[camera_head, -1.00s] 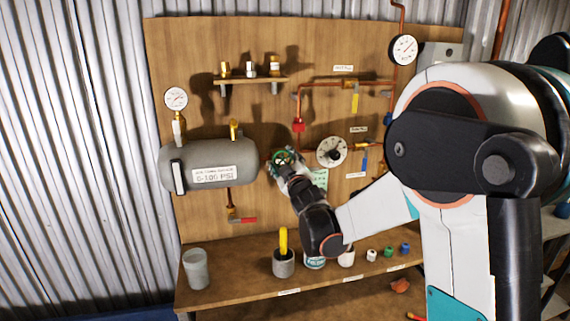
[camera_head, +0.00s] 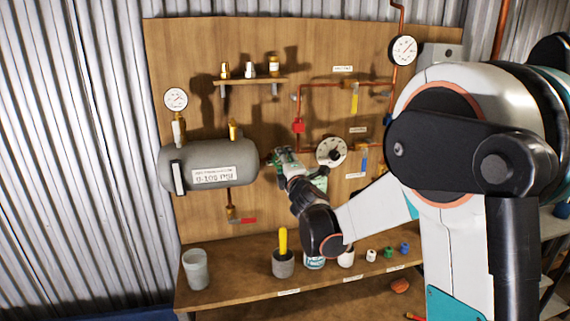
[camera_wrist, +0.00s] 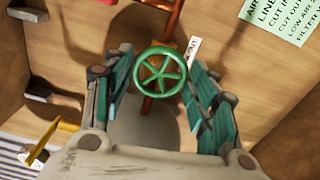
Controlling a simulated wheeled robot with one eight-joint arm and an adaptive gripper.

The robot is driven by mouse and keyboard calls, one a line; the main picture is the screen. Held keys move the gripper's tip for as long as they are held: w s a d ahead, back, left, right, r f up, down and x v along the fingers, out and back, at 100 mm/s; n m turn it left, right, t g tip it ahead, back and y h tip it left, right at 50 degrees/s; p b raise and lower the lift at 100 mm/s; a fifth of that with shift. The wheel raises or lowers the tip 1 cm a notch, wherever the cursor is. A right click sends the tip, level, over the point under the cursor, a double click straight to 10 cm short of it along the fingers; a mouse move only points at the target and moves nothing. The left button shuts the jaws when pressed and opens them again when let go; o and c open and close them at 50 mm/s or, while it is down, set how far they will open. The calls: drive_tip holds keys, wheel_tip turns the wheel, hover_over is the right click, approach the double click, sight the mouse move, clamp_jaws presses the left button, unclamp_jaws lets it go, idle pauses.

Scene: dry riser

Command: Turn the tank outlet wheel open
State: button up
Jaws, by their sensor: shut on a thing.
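The green outlet wheel (camera_wrist: 161,72), a spoked handwheel on a copper fitting, sits between the two green-padded fingers of my gripper (camera_wrist: 163,68) in the wrist view. My gripper is shut on the wheel, one finger at each side; the exact contact at the rim is hard to make out. In the head view my gripper (camera_head: 287,160) is at the right end of the grey tank (camera_head: 220,162), and it mostly hides the wheel there.
A round dial (camera_head: 331,151) is close to the right of my gripper. Copper pipes with a yellow handle (camera_head: 354,103) run above. The bench below holds a grey cup (camera_head: 196,270), a pot with a yellow-handled tool (camera_head: 283,262) and several small caps.

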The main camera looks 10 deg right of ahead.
drive_tip(key=shift+n, duration=0.5)
drive_tip(key=o, duration=1.1)
drive_tip(key=shift+c, duration=0.2)
drive_tip(key=s, duration=1.2)
